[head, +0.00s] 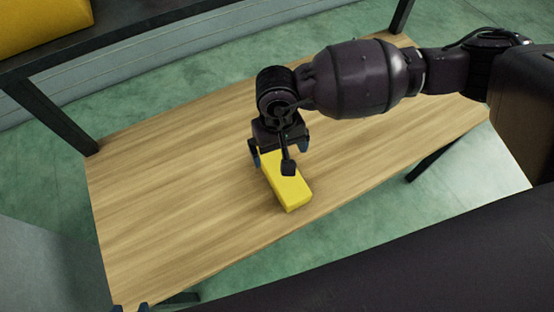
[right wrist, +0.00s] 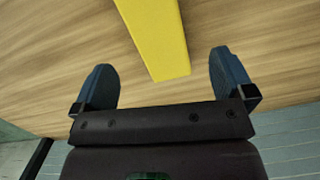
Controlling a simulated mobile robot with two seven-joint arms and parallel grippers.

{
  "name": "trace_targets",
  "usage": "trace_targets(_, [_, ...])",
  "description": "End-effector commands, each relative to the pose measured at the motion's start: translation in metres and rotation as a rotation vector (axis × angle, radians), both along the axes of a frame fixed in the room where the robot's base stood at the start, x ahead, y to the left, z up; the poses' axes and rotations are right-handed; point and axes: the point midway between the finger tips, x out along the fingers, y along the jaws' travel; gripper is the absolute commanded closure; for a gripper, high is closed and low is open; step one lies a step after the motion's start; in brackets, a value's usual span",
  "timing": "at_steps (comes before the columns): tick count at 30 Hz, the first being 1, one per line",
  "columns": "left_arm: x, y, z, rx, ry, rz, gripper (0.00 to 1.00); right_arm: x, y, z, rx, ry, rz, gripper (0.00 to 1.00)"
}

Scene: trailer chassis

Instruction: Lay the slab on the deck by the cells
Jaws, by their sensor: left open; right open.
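A yellow slab (head: 290,190) lies flat on a wooden table top (head: 170,190). My right gripper (head: 278,150) is open over the slab's far end, with the fingers spread to either side. In the right wrist view the slab (right wrist: 160,35) runs from the top edge down to between the two blue fingers (right wrist: 162,60), with a gap on both sides. Only the blue fingertips of my left gripper (head: 131,308) show at the bottom left edge; it is open and away from the slab. I cannot make out a deck with cells for certain.
A dark frame (head: 60,52) at the top left carries a large yellow block (head: 40,22), cut off by the picture edge. The wood left of the slab is clear. A dark post (head: 50,115) stands at the table's far left corner. The floor (head: 190,75) is green.

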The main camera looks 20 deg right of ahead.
Motion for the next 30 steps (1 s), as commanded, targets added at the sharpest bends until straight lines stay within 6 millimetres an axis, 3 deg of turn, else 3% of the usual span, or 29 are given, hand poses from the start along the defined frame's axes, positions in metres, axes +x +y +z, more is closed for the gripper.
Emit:
trace_targets(8, [-0.006,0.001,-0.003,0.001,0.016,0.004,0.57,-0.001,-0.005,-0.004,-0.015,0.007,0.137,0.0])
trace_targets(18, [-0.002,-0.001,-0.006,0.016,0.006,-0.018,0.57,-0.007,-0.005,-0.05,-0.012,0.015,0.134,0.0])
trace_targets(26, [0.006,-0.004,-0.002,0.023,-0.019,-0.033,0.57,-0.007,-0.005,-0.064,-0.012,0.01,0.133,0.0])
trace_targets(30, [0.002,-0.004,-0.009,0.031,-0.007,-0.042,0.57,-0.007,-0.005,-0.084,-0.012,0.016,0.132,0.0])
